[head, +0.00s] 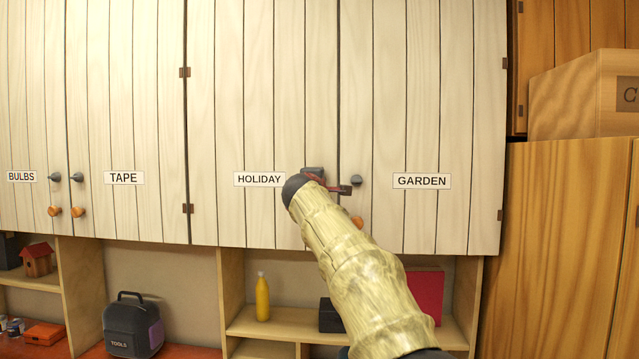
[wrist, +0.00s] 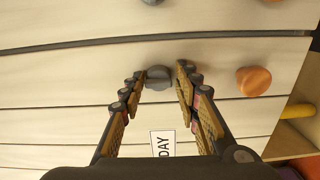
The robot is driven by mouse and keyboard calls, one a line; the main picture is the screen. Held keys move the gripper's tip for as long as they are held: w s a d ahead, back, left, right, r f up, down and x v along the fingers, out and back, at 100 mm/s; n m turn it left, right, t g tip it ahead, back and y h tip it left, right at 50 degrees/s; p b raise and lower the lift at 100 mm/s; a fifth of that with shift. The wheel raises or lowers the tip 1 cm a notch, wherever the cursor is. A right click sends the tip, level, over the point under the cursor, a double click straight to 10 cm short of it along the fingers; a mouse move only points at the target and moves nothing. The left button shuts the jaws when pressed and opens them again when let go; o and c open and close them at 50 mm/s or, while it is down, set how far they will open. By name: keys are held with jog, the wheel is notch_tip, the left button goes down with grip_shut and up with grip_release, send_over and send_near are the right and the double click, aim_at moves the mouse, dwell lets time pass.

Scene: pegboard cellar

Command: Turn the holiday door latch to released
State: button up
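The holiday door (head: 262,90) is pale planked wood with a HOLIDAY label (head: 259,179), and it looks closed. Its latch is a small grey knob (wrist: 158,78) seen in the wrist view; in the head view my arm and gripper hide it. My gripper (head: 329,182) is at the door's lower right. In the wrist view my gripper (wrist: 162,74) is open, with one fingertip on each side of the grey knob. I cannot tell whether the fingers touch it, nor which way the latch points.
An orange knob (wrist: 253,81) sits beside the grey latch on the same door. The garden door (head: 425,90) adjoins on the right, with its own grey latch (head: 357,180) and orange knob (head: 357,222) close to my gripper. Below are open shelves with a yellow bottle (head: 262,298).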

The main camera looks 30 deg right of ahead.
jog(key=shift+o, duration=1.2)
jog(key=shift+r, duration=0.1)
jog(key=v, duration=1.2)
notch_tip(320, 180, down, 16)
jog(key=s+m+g+y, duration=0.2)
jog(key=m+g, duration=0.2)
jog(key=s+a+f+m+g+y+b, duration=0.15)
jog(key=s+a+f, duration=0.25)
jog(key=s+f, duration=0.6)
jog(key=s+a+f+m+g+y, duration=0.3)
jog(key=s+a+f, duration=0.1)
jog(key=s+f, duration=0.6)
jog(key=s+a+f+m+y+b, duration=0.1)
jog(key=s+a+f, duration=0.3)
jog(key=s+f, duration=0.3)
jog(key=s+a+f+m+y+b, duration=0.1)
jog(key=s+a+f, duration=0.4)
jog(key=s, duration=0.7)
notch_tip(320, 180, down, 3)
jog(key=shift+s+r+g+y+b, duration=0.2)
jog(key=shift+g+y+b, duration=0.25)
jog(key=shift+y, duration=0.3)
jog(key=shift+o, duration=0.5)
jog(key=shift+m, duration=0.25)
